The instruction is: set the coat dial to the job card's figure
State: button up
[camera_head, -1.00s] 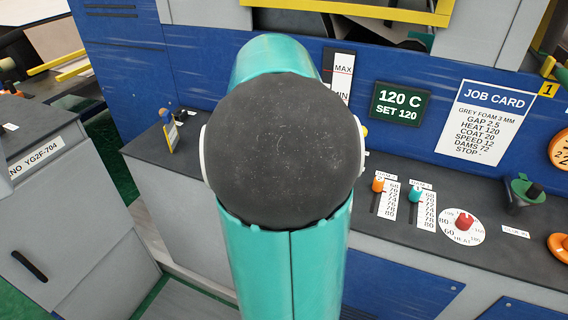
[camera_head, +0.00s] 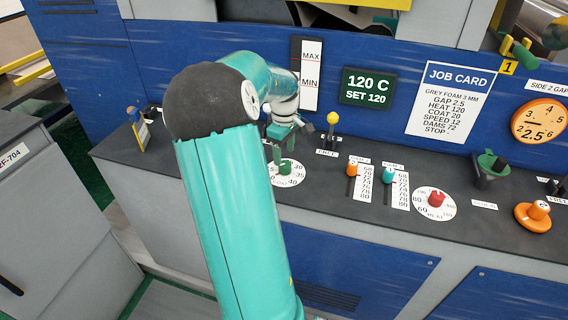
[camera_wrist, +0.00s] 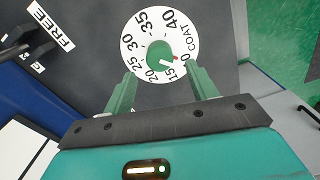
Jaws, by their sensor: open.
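The coat dial is a white disc with a green knob (camera_head: 286,168) on the dark console top. The job card (camera_head: 449,100) on the blue wall reads COAT 20. My gripper (camera_head: 276,153) is over the dial and hides part of it in the head view. In the wrist view my gripper (camera_wrist: 163,86) is open, its two green fingers apart with nothing between them.
A yellow-knobbed lever (camera_head: 332,120) stands behind the dial at a FREE label. Orange (camera_head: 352,168) and teal (camera_head: 388,175) sliders and a red heat knob (camera_head: 436,199) are to its right.

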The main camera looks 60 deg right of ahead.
aim_at(284, 163)
notch_tip(284, 163, down, 5)
jog(key=shift+f, duration=0.15)
jog(key=shift+c, duration=0.3)
jog(key=c, duration=0.9)
